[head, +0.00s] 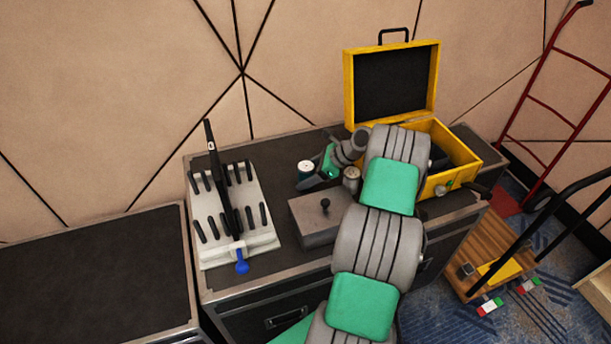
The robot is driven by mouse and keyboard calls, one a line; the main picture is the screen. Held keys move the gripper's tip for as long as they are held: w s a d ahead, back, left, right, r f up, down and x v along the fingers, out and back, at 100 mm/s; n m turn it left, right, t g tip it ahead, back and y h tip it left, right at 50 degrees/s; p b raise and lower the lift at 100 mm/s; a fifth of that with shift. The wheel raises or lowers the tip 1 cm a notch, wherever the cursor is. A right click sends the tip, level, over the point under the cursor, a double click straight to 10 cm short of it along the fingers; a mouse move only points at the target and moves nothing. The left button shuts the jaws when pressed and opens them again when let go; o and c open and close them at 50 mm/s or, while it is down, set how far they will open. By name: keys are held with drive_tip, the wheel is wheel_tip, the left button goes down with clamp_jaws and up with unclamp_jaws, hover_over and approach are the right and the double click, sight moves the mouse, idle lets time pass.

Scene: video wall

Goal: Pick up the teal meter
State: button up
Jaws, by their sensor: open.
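I cannot make out the teal meter for certain; my arm covers part of the black-topped case and of the open yellow box. My gripper (314,184) is small in the head view, low over the back middle of the case top. It is open, and I see nothing held in it. A small pale-topped cylinder (306,167) stands just behind it. Another short grey cylinder (352,174) is at its right, close to my arm. Whether the gripper touches either cylinder is hard to tell.
A pale rack (262,240) with black pegs, a tall black piece and a blue-ended item stands at the left. A grey box with a knob (313,217) lies in front of my gripper. The open yellow box (462,152) is at the right. A second case top (90,285) is bare.

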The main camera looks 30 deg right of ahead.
drive_tip(key=shift+a, duration=0.1)
drive_tip(key=shift+c, duration=0.3)
drive_tip(key=shift+w, duration=0.1)
clamp_jaws()
idle(0.3)
